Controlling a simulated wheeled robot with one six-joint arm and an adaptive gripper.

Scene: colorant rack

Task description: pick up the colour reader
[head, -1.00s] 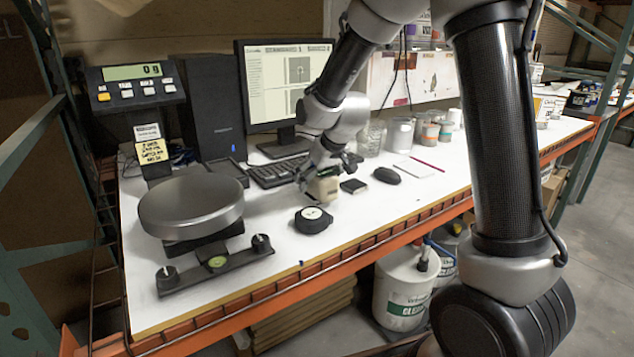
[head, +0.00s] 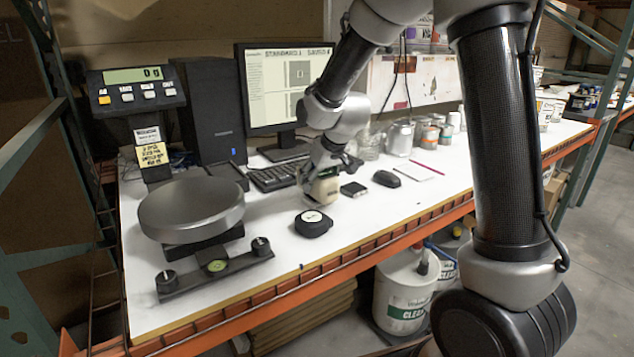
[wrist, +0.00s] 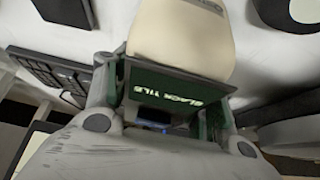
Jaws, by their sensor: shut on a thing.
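The colour reader, a cream block with a dark lower part, is at the middle of the white bench in the head view (head: 322,190), and its cream top fills the upper middle of the wrist view (wrist: 180,35). My gripper (head: 330,167) is shut on it from above and behind. In the wrist view my gripper (wrist: 163,98) has a finger at each side of a dark green face lettered "BLACK TILE". I cannot tell whether the reader touches the bench or is slightly raised.
A round black device (head: 313,223) lies just in front. A small black block (head: 353,189) and a mouse (head: 387,178) lie to the right. The keyboard (head: 273,177) is behind left, the round scale (head: 190,207) further left. Cans (head: 400,138) stand behind right.

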